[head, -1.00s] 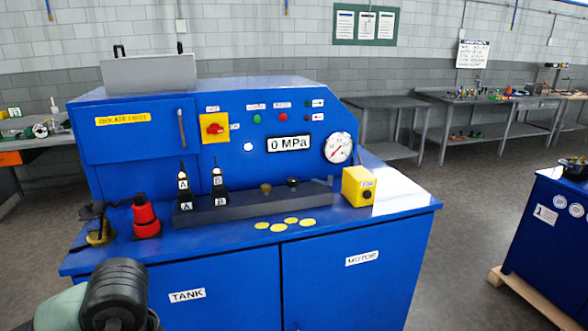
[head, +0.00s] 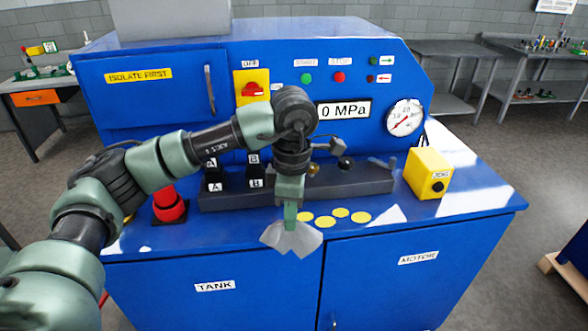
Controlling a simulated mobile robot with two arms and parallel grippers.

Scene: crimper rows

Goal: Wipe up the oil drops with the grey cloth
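Several flat yellow oil drops (head: 326,222) lie close together on the blue ledge of the machine, in front of the dark grey block. My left gripper (head: 290,219) points down and is shut on the grey cloth (head: 291,239). The cloth fans out below the fingers, at the ledge's front edge, just left of the drops. Whether it touches the ledge I cannot tell. The leftmost drop is close beside the fingers. My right gripper is not in view.
The dark grey block (head: 365,185) with levers runs behind the drops. A yellow box (head: 427,173) stands to the right, and a red-topped item (head: 169,205) to the left. The ledge between drops and yellow box is clear.

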